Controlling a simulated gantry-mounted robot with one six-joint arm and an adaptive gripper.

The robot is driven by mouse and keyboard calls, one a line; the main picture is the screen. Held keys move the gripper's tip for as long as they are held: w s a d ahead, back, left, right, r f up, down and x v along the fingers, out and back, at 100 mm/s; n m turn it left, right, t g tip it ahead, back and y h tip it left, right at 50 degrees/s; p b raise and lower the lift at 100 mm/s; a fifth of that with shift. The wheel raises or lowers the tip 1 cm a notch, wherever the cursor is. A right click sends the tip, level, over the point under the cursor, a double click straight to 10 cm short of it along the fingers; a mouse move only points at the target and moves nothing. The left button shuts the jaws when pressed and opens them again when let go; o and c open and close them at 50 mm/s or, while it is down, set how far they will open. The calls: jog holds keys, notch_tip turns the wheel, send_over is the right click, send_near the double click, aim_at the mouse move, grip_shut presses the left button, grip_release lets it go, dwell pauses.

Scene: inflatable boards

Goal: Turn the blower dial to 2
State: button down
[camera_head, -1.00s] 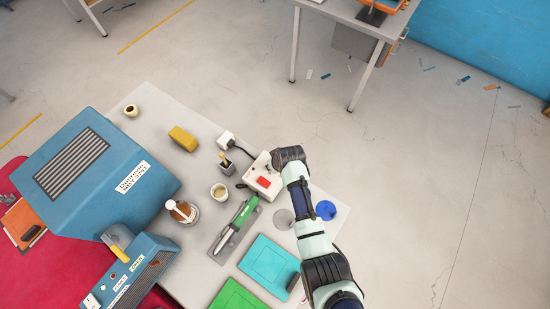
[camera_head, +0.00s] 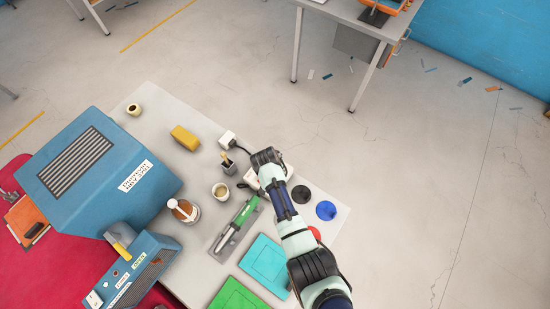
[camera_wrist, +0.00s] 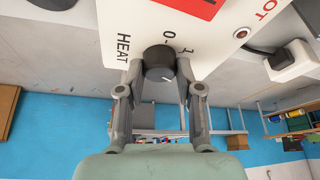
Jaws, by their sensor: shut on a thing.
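A white control box (camera_wrist: 125,30) fills the top of the wrist view, with a red panel and the lettering HEAT. A round black dial (camera_wrist: 159,62) with a white pointer line sits at its edge. The pointer slants to the lower right in the picture. The marks 0 and 1 show beside the dial; I see no clear 2. My gripper (camera_wrist: 160,70) is shut on the dial, one finger on each side. In the head view my gripper (camera_head: 266,158) is over the box (camera_head: 251,178), which my arm mostly hides; the dial is hidden there.
A white plug block (camera_head: 227,139) is behind. Black (camera_head: 301,194) and blue (camera_head: 326,210) discs lie to the right.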

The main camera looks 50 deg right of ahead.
jog(key=shift+f+m, duration=0.1)
jog(key=shift+m, duration=0.3)
jog(key=c, duration=0.8)
grip_release()
jog(key=shift+o, duration=0.2)
jog(key=v, duration=1.2)
jog(key=shift+w, duration=0.15)
